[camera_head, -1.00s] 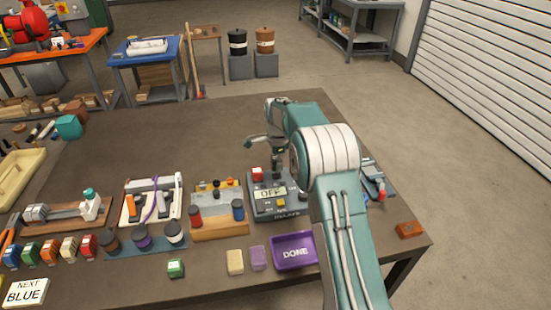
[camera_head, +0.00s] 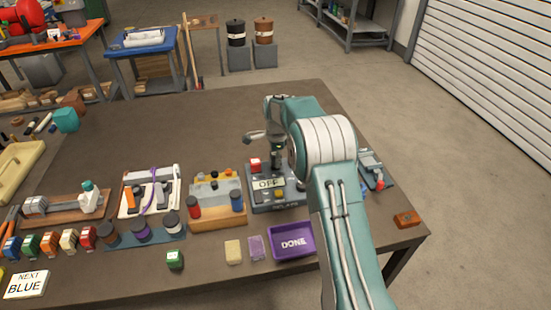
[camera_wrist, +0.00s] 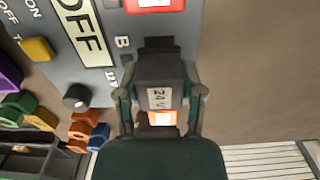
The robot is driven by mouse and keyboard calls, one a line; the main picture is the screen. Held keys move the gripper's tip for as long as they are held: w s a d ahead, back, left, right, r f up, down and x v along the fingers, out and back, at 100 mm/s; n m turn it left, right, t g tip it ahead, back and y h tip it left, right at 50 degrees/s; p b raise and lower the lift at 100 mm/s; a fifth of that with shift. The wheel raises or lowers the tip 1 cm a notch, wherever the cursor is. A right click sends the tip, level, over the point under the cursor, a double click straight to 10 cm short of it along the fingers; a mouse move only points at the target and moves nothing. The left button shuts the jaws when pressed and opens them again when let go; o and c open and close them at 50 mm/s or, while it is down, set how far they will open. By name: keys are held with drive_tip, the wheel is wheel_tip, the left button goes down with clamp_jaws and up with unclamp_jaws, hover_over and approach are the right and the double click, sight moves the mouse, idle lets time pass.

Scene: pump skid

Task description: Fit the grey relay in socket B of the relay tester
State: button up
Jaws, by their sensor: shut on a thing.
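The relay tester (camera_head: 290,201) is a grey box on the table, with an "OFF" display and a yellow button. My gripper (camera_head: 277,160) is over its back part, pointing down. In the wrist view my gripper (camera_wrist: 160,98) is shut on the grey relay (camera_wrist: 162,72), which carries a "24V" label. The relay is at socket B (camera_wrist: 157,44), beside the printed letter B, and covers much of it. I cannot tell whether the relay is seated or just above it. A red part (camera_head: 255,163) sits on the tester's back left; it also shows in the wrist view (camera_wrist: 153,4).
A purple DONE tray (camera_head: 275,257) stands in front of the tester. A wooden block with coloured knobs (camera_head: 217,215) is close on its left. A grey device (camera_head: 372,168) lies to the right behind my arm.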

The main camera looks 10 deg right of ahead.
drive_tip(key=shift+a+f, duration=0.1)
drive_tip(key=shift+f, duration=0.8)
idle(0.5)
drive_tip(key=o, duration=1.1)
wheel_tip(320, 180, up, 12)
drive_tip(key=shift+f, duration=0.1)
